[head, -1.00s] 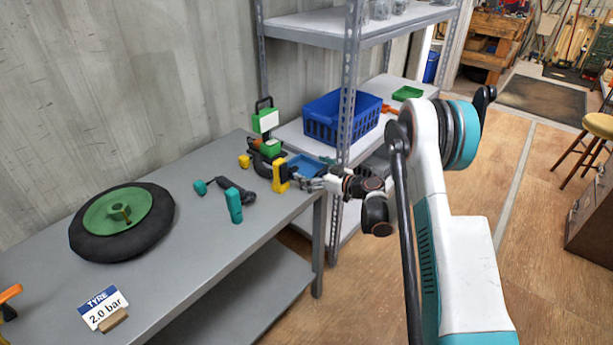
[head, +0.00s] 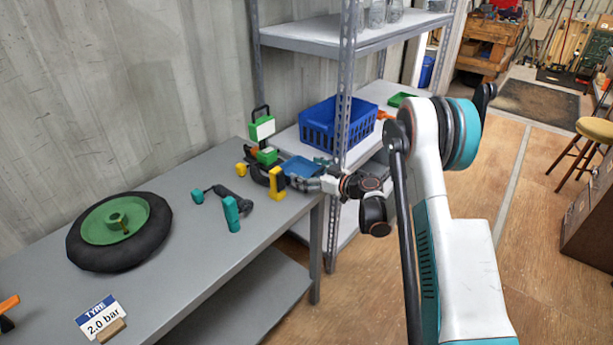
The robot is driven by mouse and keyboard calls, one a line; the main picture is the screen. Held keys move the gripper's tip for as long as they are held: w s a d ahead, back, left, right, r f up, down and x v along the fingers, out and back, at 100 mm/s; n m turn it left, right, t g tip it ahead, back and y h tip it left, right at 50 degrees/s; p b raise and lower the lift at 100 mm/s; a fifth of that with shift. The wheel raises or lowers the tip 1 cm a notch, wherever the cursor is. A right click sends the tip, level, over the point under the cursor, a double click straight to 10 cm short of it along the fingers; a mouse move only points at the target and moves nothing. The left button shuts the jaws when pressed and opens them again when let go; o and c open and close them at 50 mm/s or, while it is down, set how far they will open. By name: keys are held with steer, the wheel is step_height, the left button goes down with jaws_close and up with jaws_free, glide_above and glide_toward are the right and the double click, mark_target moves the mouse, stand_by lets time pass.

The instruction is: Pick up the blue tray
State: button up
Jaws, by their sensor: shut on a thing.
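A shallow blue tray (head: 302,167) is at the far right end of the grey workbench, beside the shelf rack. My gripper (head: 308,184) reaches it from the right and is shut on its near edge. The fingertips are small and partly merge with the tray's edge and the dark things beside it. The tray looks roughly level. I cannot tell clearly whether its underside is clear of the bench.
A yellow clamp-like thing (head: 276,183) stands just left of the tray. A green-and-white device (head: 262,129) is behind it. A larger blue crate (head: 338,125) sits on the rack (head: 341,95). A wheel (head: 120,232) lies on the workbench (head: 195,252).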

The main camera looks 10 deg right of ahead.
step_height(320, 180, up, 16)
steer(key=p, duration=0.5)
steer(key=s+r+m+t+h, duration=0.1)
steer(key=s+r+m+h, duration=0.15)
steer(key=s, duration=0.85)
steer(key=s+r+m+t+h, duration=0.1)
steer(key=s+r+m+h, duration=0.15)
steer(key=s, duration=0.75)
steer(key=w+f+n+g+y, duration=0.1)
steer(key=w+f+n+y, duration=0.1)
steer(key=w, duration=0.8)
steer(key=w+f+n+g+y, duration=0.1)
steer(key=w+n+y, duration=0.2)
steer(key=w, duration=0.8)
steer(key=shift+f, duration=0.4)
step_height(320, 180, down, 20)
steer(key=b, duration=0.6)
steer(key=shift+r, duration=0.2)
steer(key=shift+f, duration=0.15)
steer(key=o, duration=0.8)
steer(key=shift+o, duration=0.2)
steer(key=shift+s, duration=0.1)
